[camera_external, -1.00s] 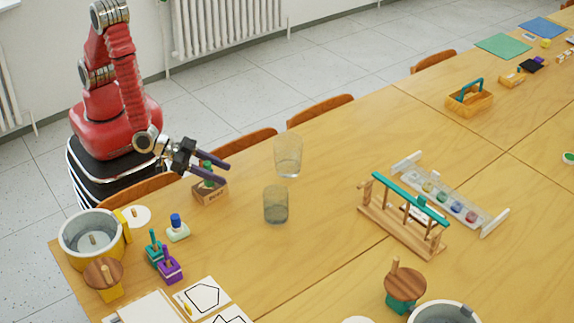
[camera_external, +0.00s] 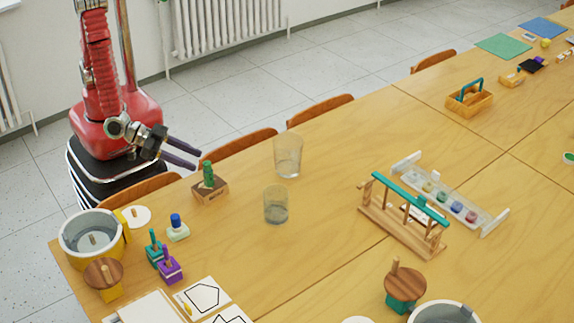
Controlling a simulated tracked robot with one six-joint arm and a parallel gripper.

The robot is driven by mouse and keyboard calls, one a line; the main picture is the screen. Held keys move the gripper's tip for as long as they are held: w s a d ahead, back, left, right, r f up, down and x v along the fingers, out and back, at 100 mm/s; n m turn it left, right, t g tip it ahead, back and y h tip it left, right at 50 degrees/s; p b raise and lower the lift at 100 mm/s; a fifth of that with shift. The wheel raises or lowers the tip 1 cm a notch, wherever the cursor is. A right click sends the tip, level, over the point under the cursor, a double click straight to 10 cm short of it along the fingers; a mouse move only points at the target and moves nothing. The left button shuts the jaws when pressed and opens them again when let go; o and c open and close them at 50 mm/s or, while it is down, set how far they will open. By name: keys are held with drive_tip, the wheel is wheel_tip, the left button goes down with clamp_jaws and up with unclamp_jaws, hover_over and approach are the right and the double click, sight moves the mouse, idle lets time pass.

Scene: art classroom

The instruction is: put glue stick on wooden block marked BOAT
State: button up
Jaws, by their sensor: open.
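A green glue stick (camera_external: 208,174) stands upright on a small wooden block (camera_external: 211,193) near the table's left edge. The block has dark lettering on its front, too small to read surely. Whether the stick rests on the block's top or sits in a hole cannot be told. My gripper (camera_external: 198,160) is open and empty, behind and slightly left of the glue stick, above it and apart from it.
Two clear glasses (camera_external: 288,157) (camera_external: 276,207) stand right of the block. A blue-capped item (camera_external: 177,226), purple and teal holders (camera_external: 169,267) and a yellow-handled pot (camera_external: 93,238) are nearer the front left. A wooden rack (camera_external: 402,214) stands farther right. Bare table lies between.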

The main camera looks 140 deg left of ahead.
drive_tip(key=shift+v, duration=1)
drive_tip(key=s+d+r+m+t+h, duration=0.1)
drive_tip(key=d+r+m+h, duration=0.4)
drive_tip(key=d+r+h, duration=0.65)
drive_tip(key=s+a+r+m+g+y, duration=0.1)
drive_tip(key=s+a+r+m+g, duration=0.1)
drive_tip(key=s, duration=0.9)
drive_tip(key=s+a+r+m+g+y, duration=0.1)
drive_tip(key=s+r, duration=0.4)
drive_tip(key=s, duration=0.6)
drive_tip(key=shift+a+r+m+g, duration=0.15)
drive_tip(key=shift+a+m+g, duration=0.35)
drive_tip(key=shift+a+g, duration=0.2)
drive_tip(key=shift+s+y, duration=0.1)
drive_tip(key=shift+y, duration=0.15)
